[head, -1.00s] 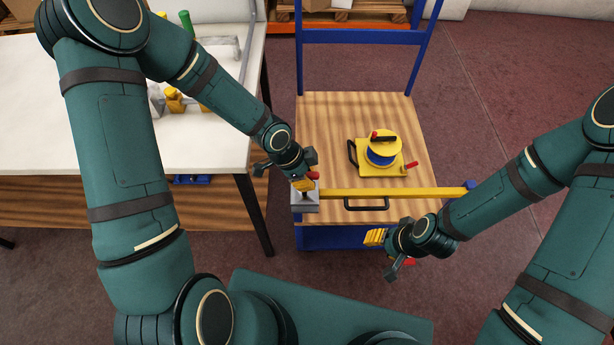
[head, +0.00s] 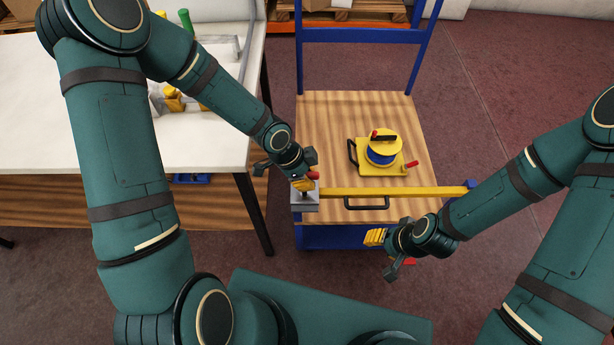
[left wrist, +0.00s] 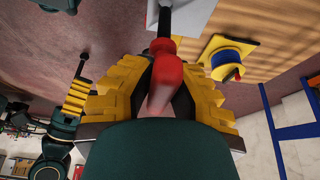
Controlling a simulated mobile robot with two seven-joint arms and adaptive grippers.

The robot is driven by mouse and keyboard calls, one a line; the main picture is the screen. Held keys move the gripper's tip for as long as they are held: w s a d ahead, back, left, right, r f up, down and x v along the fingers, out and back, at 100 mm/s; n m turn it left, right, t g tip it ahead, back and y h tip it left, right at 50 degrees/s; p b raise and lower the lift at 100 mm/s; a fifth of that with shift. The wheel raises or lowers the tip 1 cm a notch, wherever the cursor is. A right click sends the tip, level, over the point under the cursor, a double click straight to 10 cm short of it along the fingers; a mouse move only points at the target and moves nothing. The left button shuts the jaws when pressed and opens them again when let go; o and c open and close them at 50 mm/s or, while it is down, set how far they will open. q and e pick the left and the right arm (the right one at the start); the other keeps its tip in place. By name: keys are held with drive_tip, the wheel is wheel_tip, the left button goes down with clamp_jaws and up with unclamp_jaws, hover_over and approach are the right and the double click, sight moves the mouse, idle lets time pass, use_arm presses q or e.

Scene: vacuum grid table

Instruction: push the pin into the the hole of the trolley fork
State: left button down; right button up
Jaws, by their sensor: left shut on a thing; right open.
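The pin has a red handle (left wrist: 168,75) and a black shaft (left wrist: 164,20) in the left wrist view. My left gripper (head: 304,185) is shut on the red handle, its yellow fingers on both sides. The red end (head: 313,175) also shows in the head view. The shaft points at a grey block (head: 305,203), which I take for the trolley fork, at the left end of a yellow bar (head: 390,193). The hole is hidden, so I cannot tell how deep the shaft sits. My right gripper (head: 376,238) is open and empty, in front of the trolley.
The trolley has a wooden deck (head: 325,125) and a blue frame (head: 360,37). A yellow device with a blue drum (head: 381,155) stands on the deck. A black handle (head: 366,204) is near the deck's front edge. A white table (head: 95,150) stands at left.

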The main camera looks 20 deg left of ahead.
use_arm(q)
drive_tip(key=shift+f+b, duration=1.9)
drive_tip(key=shift+f, duration=0.35)
idle(0.6)
drive_tip(key=shift+f, duration=1)
drive_tip(key=c, duration=1)
unclamp_jaws()
drive_tip(key=shift+o, duration=0.2)
drive_tip(key=v, duration=1.2)
drive_tip(key=shift+s, duration=0.1)
